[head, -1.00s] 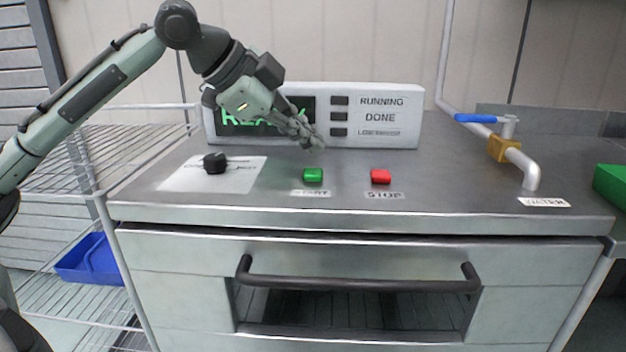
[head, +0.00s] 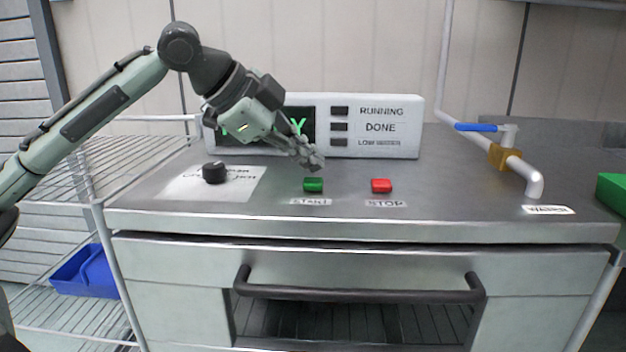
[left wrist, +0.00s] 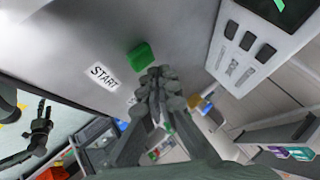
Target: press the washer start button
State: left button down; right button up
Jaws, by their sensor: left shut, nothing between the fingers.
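The green start button (head: 313,185) sits on the steel washer top above a label reading START (head: 311,202). My left gripper (head: 314,163) is shut and empty, pointing down just above and behind the button; a small gap shows between them. In the left wrist view the closed fingertips (left wrist: 160,76) are beside the green button (left wrist: 139,57) and appear apart from it. The red stop button (head: 381,186) lies to the right. The display panel (head: 371,152) stands behind, its green text partly hidden by my left gripper.
A black knob (head: 214,172) is left of the start button. A blue-handled valve (head: 478,127) and pipe stand at the right. The washer's dark bar handle (head: 358,291) runs across the front. A wire shelf with a blue bin (head: 86,272) is at the left.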

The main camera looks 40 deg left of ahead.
aim_at(308, 181)
dwell(0.8)
pick_arm(q)
jog(key=shift+f+b, duration=0.4)
jog(key=shift+f, duration=0.05)
jog(key=shift+f+b, duration=0.45)
dwell(0.6)
jog(key=shift+r, duration=0.1)
jog(key=shift+r+p, duration=0.8)
jog(key=shift+p, duration=0.15)
notch_tip(308, 181, up, 5)
jog(key=p, duration=0.5)
dwell(0.7)
